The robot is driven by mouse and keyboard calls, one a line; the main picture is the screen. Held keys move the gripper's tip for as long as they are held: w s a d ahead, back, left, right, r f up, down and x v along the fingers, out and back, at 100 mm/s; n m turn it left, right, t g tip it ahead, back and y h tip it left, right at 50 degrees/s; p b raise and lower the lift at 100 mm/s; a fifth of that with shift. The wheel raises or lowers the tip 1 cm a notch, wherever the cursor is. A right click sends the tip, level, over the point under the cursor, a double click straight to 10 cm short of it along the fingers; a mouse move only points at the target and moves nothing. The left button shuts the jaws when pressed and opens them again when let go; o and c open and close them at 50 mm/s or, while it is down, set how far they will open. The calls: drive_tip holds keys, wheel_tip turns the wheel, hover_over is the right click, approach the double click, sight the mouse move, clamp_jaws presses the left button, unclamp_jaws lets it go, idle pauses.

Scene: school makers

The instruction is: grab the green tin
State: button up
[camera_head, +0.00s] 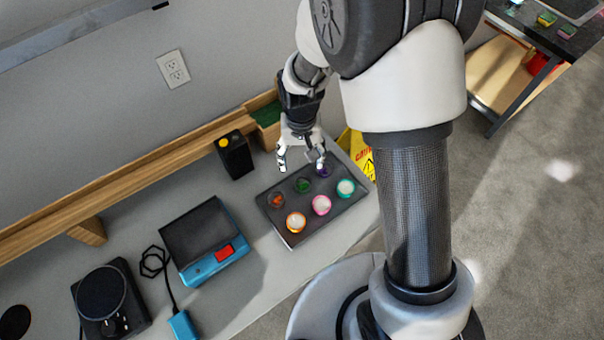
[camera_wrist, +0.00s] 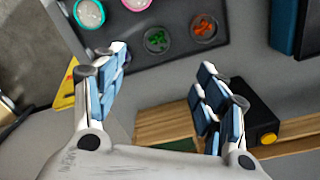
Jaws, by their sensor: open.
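The green tin (camera_head: 303,185) is a small round dark tin with green contents, sitting in a dark tray (camera_head: 272,213). In the wrist view the green tin (camera_wrist: 157,40) lies just beyond the gap between my fingertips. My gripper (camera_head: 301,164) is open and empty, above the back edge of the tray. In the wrist view the fingers of my gripper (camera_wrist: 161,62) are spread wide, apart from the tin. A teal-rimmed tin (camera_head: 346,187) with pale contents sits at the tray's right.
An orange-red tin (camera_head: 277,201) and a purple tin (camera_head: 324,171) flank the green one. Pink (camera_head: 321,205) and orange (camera_head: 296,222) rimmed tins are in front. A black box with a yellow cap (camera_head: 236,155) and a wooden ledge (camera_head: 170,165) stand behind. A blue device (camera_head: 215,263) is left.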

drive_tip(key=b, duration=0.3)
hover_over(303, 183)
drive_tip(key=f, duration=1)
drive_tip(key=shift+s+a+f, duration=0.2)
drive_tip(key=shift+s+f, duration=0.1)
drive_tip(key=shift+f, duration=0.05)
drive_tip(key=f, duration=0.1)
drive_tip(key=f+b, duration=0.1)
drive_tip(key=f, duration=0.3)
drive_tip(key=shift+w+d, duration=0.15)
drive_tip(key=shift+w, duration=0.1)
drive_tip(key=shift+c, duration=0.3)
drive_tip(key=c, duration=1)
drive_tip(key=shift+r, duration=0.15)
drive_tip(key=shift+c, duration=0.2)
